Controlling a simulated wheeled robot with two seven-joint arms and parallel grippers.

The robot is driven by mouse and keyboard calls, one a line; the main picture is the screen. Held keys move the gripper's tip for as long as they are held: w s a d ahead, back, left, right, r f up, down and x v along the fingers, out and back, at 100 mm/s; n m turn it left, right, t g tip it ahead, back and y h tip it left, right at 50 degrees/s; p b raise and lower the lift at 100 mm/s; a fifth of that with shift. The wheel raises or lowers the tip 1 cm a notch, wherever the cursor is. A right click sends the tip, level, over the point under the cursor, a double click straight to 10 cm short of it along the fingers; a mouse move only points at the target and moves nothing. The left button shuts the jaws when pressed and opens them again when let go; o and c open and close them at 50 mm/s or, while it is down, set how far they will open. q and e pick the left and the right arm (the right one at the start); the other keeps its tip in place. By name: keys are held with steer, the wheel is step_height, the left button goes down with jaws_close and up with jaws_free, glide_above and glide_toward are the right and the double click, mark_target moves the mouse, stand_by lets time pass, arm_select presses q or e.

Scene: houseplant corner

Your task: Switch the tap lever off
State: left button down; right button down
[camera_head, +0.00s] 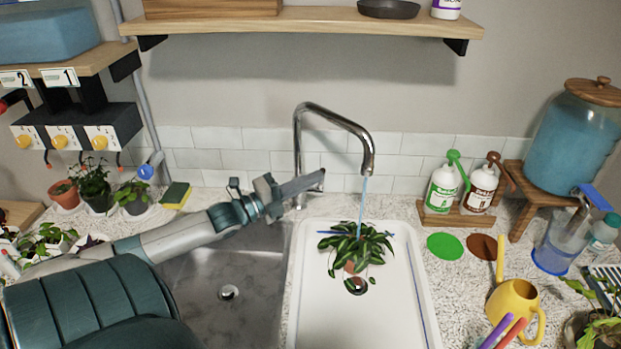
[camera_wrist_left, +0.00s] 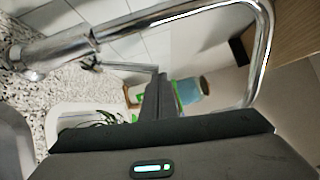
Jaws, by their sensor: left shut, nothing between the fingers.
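The chrome tap (camera_head: 298,140) stands behind the sink, its spout arching to the right. A thin blue water stream (camera_head: 363,198) falls from the spout onto a potted plant (camera_head: 352,246). My left gripper (camera_head: 319,178) is shut and empty at the tap's lower part, in front of it. In the left wrist view the shut fingers (camera_wrist_left: 158,97) point toward a thin chrome bar (camera_wrist_left: 128,67), which looks like the lever and comes off the tap body (camera_wrist_left: 75,45). Whether the fingertips touch it I cannot tell. The lever is hidden in the head view. My right gripper is not in view.
The plant stands in a white tray (camera_head: 430,300) right of the steel basin (camera_head: 205,285). Green and brown bottles (camera_head: 441,190) stand on a wooden rack at the right. A sponge (camera_head: 174,195) and small pots are at the left. A wooden shelf (camera_head: 310,20) hangs above.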

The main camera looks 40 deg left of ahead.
arm_select(q)
steer(key=shift+n, duration=0.3)
steer(key=w+a+r, duration=0.2)
steer(key=w+a, duration=0.1)
steer(key=shift+w+r, duration=0.25)
steer(key=shift+r, duration=0.05)
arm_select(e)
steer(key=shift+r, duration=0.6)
arm_select(q)
steer(key=shift+a+r, duration=0.1)
steer(key=shift+r, duration=0.15)
steer(key=shift+p, duration=0.3)
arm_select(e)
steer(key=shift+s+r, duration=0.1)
